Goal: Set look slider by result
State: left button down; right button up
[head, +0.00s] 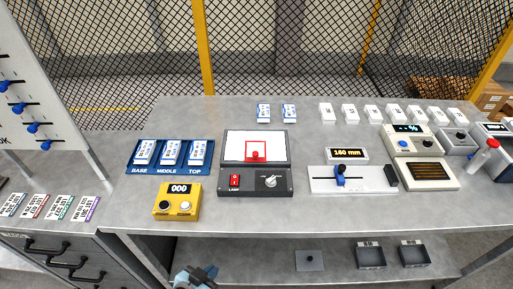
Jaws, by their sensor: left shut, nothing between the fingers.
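A white upright board (45,85) stands at the left edge, cut off by the frame. It carries several blue knobs on dark horizontal slots, one of them a low knob (45,145). Lettering at the board's lower left is cut off, so I cannot tell which slider is the look one. A display reading about 160 mm (347,154) stands behind a white rail with a blue slide (341,172). A lamp box (254,180) has a red switch, a grey knob and a white screen with a red frame. My left gripper (207,272) is shut and empty at the bottom, in front of the bench. My right gripper is out of view.
A blue tray (130,168) marked BASE, MIDDLE, TOP holds white cards. A yellow box (177,215) shows 000. Several tags lie at the left. White blocks and instruments, including a meter (412,140), fill the right. The bench's front strip (300,215) is clear.

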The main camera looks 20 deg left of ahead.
aim_at(46, 146)
jog(key=u, duration=2)
jog(key=j, duration=0.1)
